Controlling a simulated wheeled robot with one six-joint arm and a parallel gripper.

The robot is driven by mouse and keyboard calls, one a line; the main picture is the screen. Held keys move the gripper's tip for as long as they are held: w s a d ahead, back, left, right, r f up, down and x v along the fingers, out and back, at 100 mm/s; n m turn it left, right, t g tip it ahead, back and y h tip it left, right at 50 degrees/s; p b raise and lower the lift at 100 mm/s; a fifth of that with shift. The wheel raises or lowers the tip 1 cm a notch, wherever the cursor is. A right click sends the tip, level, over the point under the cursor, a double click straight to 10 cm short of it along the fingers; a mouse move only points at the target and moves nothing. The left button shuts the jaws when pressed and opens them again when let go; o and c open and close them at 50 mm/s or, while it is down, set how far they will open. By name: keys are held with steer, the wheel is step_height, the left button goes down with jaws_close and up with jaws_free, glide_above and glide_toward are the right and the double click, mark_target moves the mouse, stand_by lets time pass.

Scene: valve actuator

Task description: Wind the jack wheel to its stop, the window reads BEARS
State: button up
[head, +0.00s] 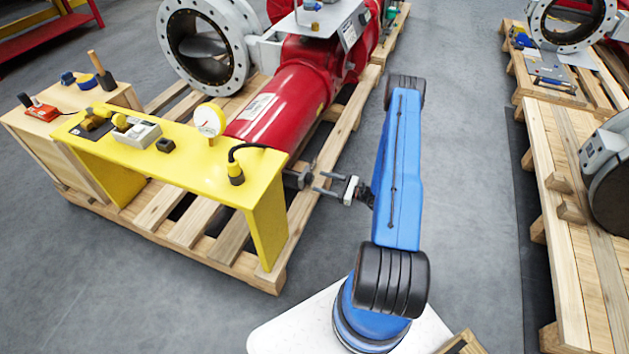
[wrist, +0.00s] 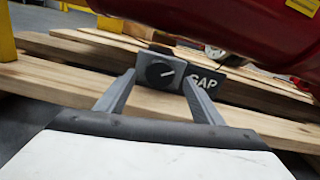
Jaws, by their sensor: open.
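The jack wheel (wrist: 160,72) is a small dark round knob with a white pointer line on a grey block. The pointer slants up to the right. A black window plate (wrist: 206,82) beside it reads GAP in white letters; my right finger covers its left edge. My gripper (wrist: 158,80) is open, with one finger on each side of the wheel in the wrist view. I cannot tell whether they touch it. In the head view my gripper (head: 317,182) points left at the dark wheel block (head: 293,179) under the red cylinder.
The red actuator cylinder (head: 290,95) lies above the wheel on a wooden pallet (head: 218,250). A yellow bench (head: 180,165) with a gauge and several small items stands left of it.

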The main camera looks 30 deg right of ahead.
mark_target(312, 179)
steer(key=shift+x, duration=2.1)
steer(key=c, duration=1)
